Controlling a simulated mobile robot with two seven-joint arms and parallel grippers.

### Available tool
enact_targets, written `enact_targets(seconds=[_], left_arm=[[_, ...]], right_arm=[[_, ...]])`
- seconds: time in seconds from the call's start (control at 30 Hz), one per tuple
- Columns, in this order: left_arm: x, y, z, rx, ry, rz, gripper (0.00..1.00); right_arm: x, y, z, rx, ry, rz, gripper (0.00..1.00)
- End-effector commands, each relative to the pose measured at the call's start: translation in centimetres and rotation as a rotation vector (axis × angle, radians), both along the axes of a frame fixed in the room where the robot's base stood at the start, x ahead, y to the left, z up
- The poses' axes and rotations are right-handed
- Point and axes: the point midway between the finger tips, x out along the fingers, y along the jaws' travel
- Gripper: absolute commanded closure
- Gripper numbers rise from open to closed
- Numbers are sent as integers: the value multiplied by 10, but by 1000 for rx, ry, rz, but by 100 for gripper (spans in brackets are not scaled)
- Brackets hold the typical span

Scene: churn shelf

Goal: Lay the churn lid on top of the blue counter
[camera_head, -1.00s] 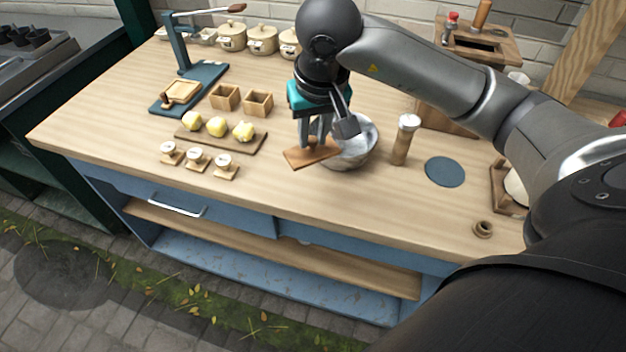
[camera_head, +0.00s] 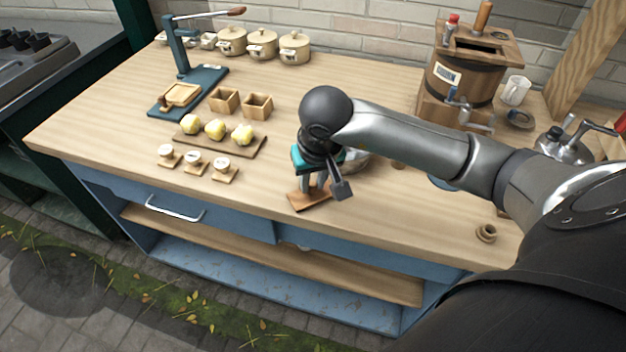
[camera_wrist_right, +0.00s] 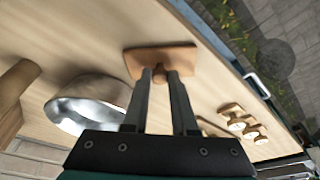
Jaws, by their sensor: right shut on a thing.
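The churn lid (camera_head: 308,201) is a small flat reddish-brown wooden plate with a knob. My right gripper (camera_head: 316,187) is above it, shut on the knob; the wrist view shows the knob between the fingertips (camera_wrist_right: 160,72) and the plate (camera_wrist_right: 185,58) beyond them. The lid is level or nearly so over the front middle of the blue counter's (camera_head: 110,120) wooden top. I cannot tell whether it touches the top. The wooden churn (camera_head: 460,85) stands at the back right with a dark opening in its top. My left gripper is not in view.
A metal bowl (camera_wrist_right: 92,102) is beside the lid, mostly hidden by my arm in the head view. A board with yellow lumps (camera_head: 215,131) and several small stamps (camera_head: 196,164) lie to the left. A small wooden ring (camera_head: 486,233) is at the front right. Bare wood surrounds the lid's front.

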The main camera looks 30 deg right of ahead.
Motion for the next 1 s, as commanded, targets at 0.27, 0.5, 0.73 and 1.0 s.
enact_targets(seconds=[0.27,0.5,0.73,1.0], left_arm=[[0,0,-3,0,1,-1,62],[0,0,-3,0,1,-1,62],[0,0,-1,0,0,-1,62],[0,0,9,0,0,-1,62]], right_arm=[[0,0,-2,-1,0,0,62],[0,0,-2,0,0,0,44],[0,0,-1,0,1,0,44],[-9,2,43,-2,-7,1,44]])
